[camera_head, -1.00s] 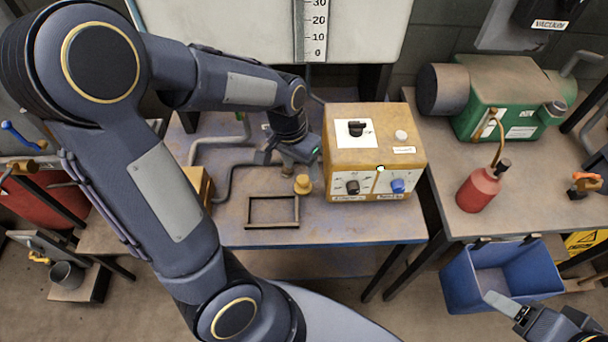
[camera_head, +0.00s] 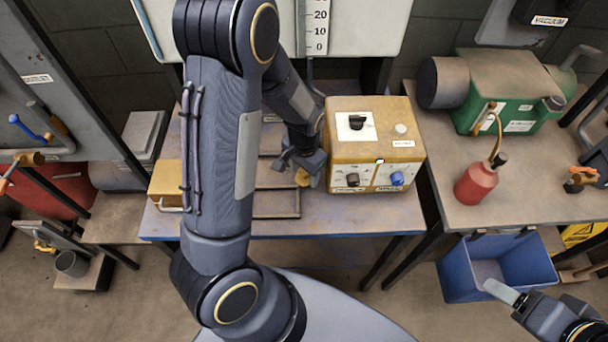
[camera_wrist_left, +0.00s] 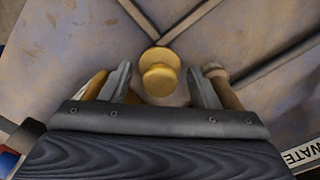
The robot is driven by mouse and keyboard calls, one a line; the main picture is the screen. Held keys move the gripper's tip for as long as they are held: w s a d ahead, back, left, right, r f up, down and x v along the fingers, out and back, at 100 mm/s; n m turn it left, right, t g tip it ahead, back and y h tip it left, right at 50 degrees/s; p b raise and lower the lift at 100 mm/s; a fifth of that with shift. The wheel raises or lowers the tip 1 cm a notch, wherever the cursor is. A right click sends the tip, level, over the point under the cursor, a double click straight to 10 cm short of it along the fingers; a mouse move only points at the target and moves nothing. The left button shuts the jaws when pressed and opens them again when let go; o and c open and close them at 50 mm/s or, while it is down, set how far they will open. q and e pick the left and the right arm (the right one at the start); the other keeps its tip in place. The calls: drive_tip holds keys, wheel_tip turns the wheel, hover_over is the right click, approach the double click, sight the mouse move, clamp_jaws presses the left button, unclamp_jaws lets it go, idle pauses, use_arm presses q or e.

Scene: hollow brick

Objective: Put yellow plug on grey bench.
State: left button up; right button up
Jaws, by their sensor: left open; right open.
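The yellow plug (camera_head: 302,178) stands on the worn blue bench (camera_head: 350,218), just left of the yellow control box. It also shows in the left wrist view (camera_wrist_left: 159,72), upright with a round knob on top. My left gripper (camera_head: 306,164) is open at the plug. In the wrist view its two fingers (camera_wrist_left: 158,80) lie on either side of the plug, with a gap on each side. The grey bench (camera_head: 535,190) stands to the right. My right gripper (camera_head: 507,296) is open and empty at the lower right, by the blue bin.
The yellow control box (camera_head: 370,160) stands close right of my left gripper. A metal frame (camera_head: 277,216) lies left of it. The grey bench carries a green pump (camera_head: 505,90) and a red oil can (camera_head: 478,186).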

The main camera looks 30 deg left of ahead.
use_arm(q)
drive_tip(key=shift+c, duration=0.2)
drive_tip(key=c, duration=0.7)
drive_tip(key=shift+r, duration=0.1)
drive_tip(key=shift+c, duration=0.2)
